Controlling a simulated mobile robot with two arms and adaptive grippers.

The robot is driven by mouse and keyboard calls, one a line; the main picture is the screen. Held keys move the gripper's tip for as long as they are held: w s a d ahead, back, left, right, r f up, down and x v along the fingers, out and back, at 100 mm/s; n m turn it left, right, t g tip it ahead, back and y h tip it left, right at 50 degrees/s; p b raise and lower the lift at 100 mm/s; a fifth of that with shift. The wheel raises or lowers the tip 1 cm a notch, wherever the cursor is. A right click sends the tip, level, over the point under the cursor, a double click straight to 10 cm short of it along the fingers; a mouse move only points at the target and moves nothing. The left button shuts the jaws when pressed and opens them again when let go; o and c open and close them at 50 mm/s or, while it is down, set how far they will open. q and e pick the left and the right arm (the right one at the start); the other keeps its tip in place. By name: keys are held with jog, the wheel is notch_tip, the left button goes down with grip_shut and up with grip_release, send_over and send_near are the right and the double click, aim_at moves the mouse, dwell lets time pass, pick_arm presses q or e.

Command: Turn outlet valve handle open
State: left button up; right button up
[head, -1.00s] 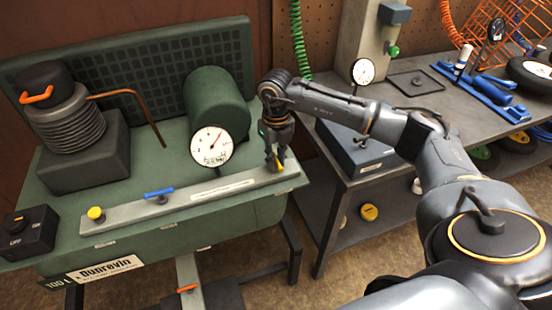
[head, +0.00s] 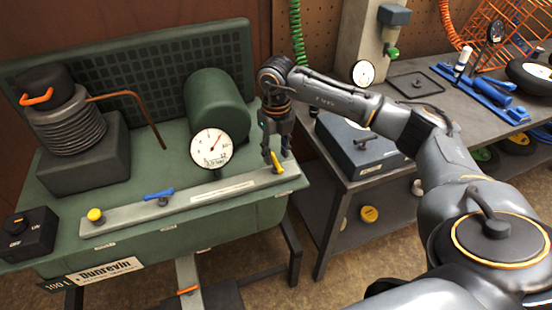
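A yellow lever handle (head: 278,164) sits at the right end of the grey bar (head: 120,221) on the front of the green tank unit. It lies across the bar. A blue lever handle (head: 159,194) lies roughly along the same bar, left of its middle. No label shows which one is the outlet valve. My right gripper (head: 277,157) points down over the yellow handle. Its fingers are apart, one on each side of the handle; I cannot tell whether they touch it. My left gripper is not in view.
A dial gauge (head: 211,149) stands behind the bar, close left of my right gripper. A yellow knob (head: 95,215) is at the bar's left end, near a black on/off box (head: 28,235). A grey workbench (head: 440,110) with tools stands to the right.

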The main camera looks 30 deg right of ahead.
aim_at(276, 161)
notch_tip(276, 161, up, 9)
jog(key=shift+f, duration=0.2)
dwell(0.5)
